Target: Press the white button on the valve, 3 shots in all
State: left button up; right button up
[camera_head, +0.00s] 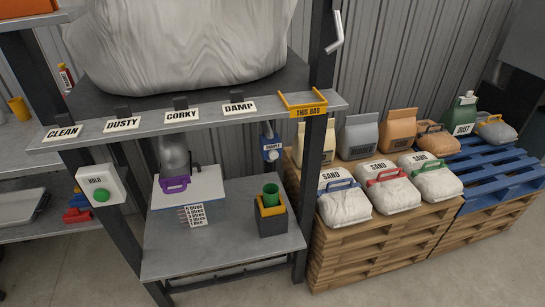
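The valve (271,144) is a small blue unit marked with a label that seems to read "SAMPLE". It hangs below the shelf edge, left of the dark right post. The white button (272,155) shows as a pale round spot on its lower front. A green cup (271,190) stands below the valve in a dark holder (272,222) with a yellow rim. Neither of my grippers is in view.
A large pale bag (185,45) rests on the rack above the labelled shelf edge (75,132). A white box with a green HOLD button (100,195) is at left. Pallets (385,240) with sand bags fill the right.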

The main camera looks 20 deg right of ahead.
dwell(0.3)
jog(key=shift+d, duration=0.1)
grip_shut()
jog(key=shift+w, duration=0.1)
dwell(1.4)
